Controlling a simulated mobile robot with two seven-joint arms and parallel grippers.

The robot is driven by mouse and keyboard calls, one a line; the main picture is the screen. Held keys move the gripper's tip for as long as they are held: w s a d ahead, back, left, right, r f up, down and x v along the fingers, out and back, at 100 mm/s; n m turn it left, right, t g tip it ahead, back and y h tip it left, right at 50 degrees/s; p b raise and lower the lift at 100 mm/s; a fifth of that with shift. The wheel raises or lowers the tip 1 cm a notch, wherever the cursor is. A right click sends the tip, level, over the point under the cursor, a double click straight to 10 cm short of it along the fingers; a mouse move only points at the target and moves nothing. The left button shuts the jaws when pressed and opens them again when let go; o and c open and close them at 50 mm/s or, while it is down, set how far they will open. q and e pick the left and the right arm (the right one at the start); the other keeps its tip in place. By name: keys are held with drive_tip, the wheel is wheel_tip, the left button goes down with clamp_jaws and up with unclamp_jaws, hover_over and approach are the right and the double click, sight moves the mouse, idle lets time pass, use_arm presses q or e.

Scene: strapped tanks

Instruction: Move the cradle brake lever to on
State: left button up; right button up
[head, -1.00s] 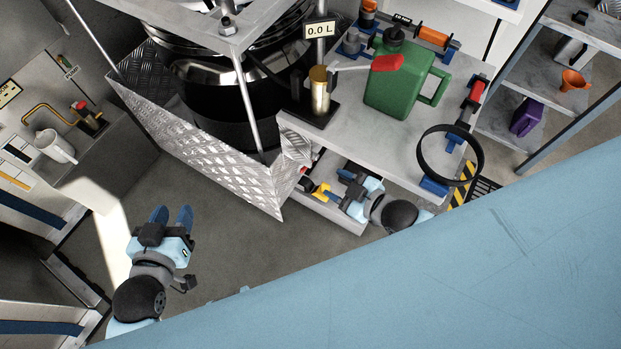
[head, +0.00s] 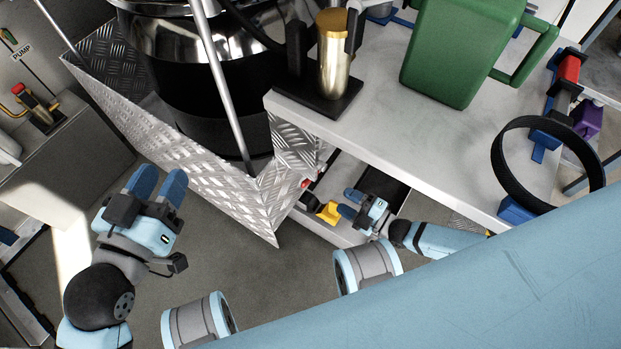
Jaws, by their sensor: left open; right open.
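I cannot make out a clear brake lever. A small red-tipped part (head: 306,183) shows by the corner of the diamond-plate metal skirt (head: 215,185), below the table, and may be it. A yellow piece (head: 328,211) sits just below and right of it. My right gripper (head: 348,204) is open, with its blue fingers pointing left toward the yellow piece. I cannot tell whether they touch. My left gripper (head: 158,181) is open and empty, fingers up, over the floor left of the skirt in the picture.
A dark shiny tank (head: 200,85) stands inside the skirt, with a metal rod in front. The grey table (head: 385,130) holds a green jug (head: 460,50), a brass cylinder (head: 333,60) and a black ring (head: 500,165). A shelf or drawer lies beneath. Floor (head: 255,275) is clear in front.

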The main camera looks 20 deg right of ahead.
sight(311, 181)
drive_tip(key=b+x, duration=0.4)
drive_tip(key=x, duration=0.7)
drive_tip(key=shift+a, duration=0.2)
drive_tip(key=shift+w+a, duration=0.35)
drive_tip(key=shift+w, duration=0.2)
use_arm(q)
drive_tip(key=w+m, duration=0.1)
drive_tip(key=w+a+m+t+h, duration=0.1)
drive_tip(key=m, duration=0.1)
drive_tip(key=shift+a+r, duration=0.2)
drive_tip(key=shift+r, duration=0.1)
use_arm(e)
clamp_jaws()
